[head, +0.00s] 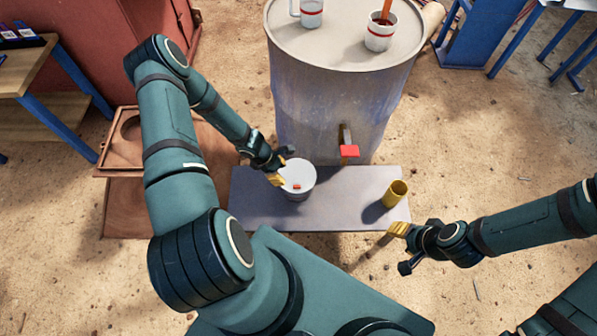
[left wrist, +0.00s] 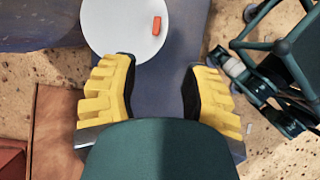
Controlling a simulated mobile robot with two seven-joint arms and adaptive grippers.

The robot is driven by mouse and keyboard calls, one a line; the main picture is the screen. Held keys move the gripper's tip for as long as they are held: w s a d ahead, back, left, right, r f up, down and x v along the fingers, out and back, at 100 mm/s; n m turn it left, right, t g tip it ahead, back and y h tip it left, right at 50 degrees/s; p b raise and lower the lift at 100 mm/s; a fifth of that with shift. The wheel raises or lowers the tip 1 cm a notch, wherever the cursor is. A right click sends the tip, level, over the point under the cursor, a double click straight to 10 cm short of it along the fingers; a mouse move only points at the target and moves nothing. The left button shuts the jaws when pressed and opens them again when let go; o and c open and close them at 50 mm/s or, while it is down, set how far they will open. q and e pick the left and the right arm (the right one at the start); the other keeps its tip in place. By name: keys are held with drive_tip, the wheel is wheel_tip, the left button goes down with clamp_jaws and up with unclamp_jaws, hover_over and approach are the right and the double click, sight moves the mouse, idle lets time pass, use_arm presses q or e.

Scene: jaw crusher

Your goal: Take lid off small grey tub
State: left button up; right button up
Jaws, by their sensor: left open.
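The small tub (head: 300,191) stands on the grey bench, pale and round. Its flat white lid (head: 305,175) carries a small red-orange grip (head: 296,187). In the left wrist view the lid (left wrist: 115,28) is a white disc at the top, with the grip (left wrist: 156,25) right of its middle. My left gripper (head: 281,166) is at the tub's left edge in the head view. Its yellow fingers (left wrist: 160,85) are spread with nothing between them, and the grip lies beyond their tips. My right gripper (head: 398,240) is at the bench's right end, apart from the tub; its finger gap is unclear.
A yellow cup (head: 396,193) stands on the right of the grey bench (head: 345,212). Behind is a large metal drum (head: 330,100) with a red-handled tap (head: 349,149) and two mugs on top. A wooden table (head: 25,70) is at left.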

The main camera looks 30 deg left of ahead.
sight(297, 186)
use_arm(q)
drive_tip(key=b+x, duration=0.1)
drive_tip(key=x, duration=0.7)
drive_tip(key=shift+b, duration=0.3)
drive_tip(key=shift+w+b+x, duration=0.2)
drive_tip(key=shift+b+x, duration=0.2)
drive_tip(key=shift+x, duration=0.95)
drive_tip(key=shift+w+b+x, duration=0.25)
drive_tip(key=shift+b+x, duration=0.15)
drive_tip(key=shift+x, duration=1)
drive_tip(key=shift+r, duration=0.1)
clamp_jaws()
